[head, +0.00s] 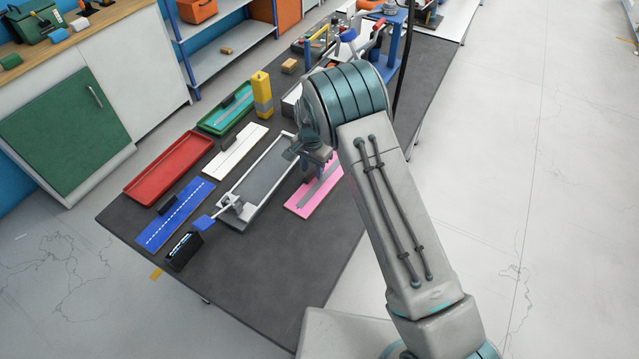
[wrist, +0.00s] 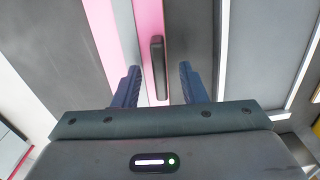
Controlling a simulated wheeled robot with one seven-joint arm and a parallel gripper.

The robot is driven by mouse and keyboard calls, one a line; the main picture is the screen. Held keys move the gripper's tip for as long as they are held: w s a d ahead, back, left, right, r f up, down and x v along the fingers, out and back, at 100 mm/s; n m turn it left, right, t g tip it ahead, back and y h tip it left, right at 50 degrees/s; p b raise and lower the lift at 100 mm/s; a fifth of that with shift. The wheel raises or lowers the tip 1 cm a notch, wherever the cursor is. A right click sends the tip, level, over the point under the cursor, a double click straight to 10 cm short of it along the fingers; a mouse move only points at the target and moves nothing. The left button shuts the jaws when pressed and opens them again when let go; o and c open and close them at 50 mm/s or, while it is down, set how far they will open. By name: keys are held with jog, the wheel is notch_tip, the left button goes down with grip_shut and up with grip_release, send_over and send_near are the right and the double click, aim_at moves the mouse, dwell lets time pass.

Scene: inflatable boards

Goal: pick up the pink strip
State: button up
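The pink strip (head: 317,206) lies on the dark table near its right edge, with a grey band along its middle. My arm hides part of it in the head view. In the wrist view the pink strip (wrist: 107,40) runs up the picture, and a dark upright handle (wrist: 157,68) stands on it. My gripper (head: 317,168) is over the strip's far part. In the wrist view my gripper (wrist: 160,86) is open, its two blue fingers on either side of the handle with gaps. Whether the fingertips are level with the handle is hard to tell.
A grey tray with a pale rim (head: 236,219) and a blue-handled clamp lies just left of the strip. Further left are a white strip (head: 225,163), a blue strip (head: 170,220) and a red tray (head: 133,190). A yellow bottle (head: 262,95) stands behind. Bare tabletop lies in front.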

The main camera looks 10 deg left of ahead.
jog(key=shift+f, duration=0.1)
grip_shut()
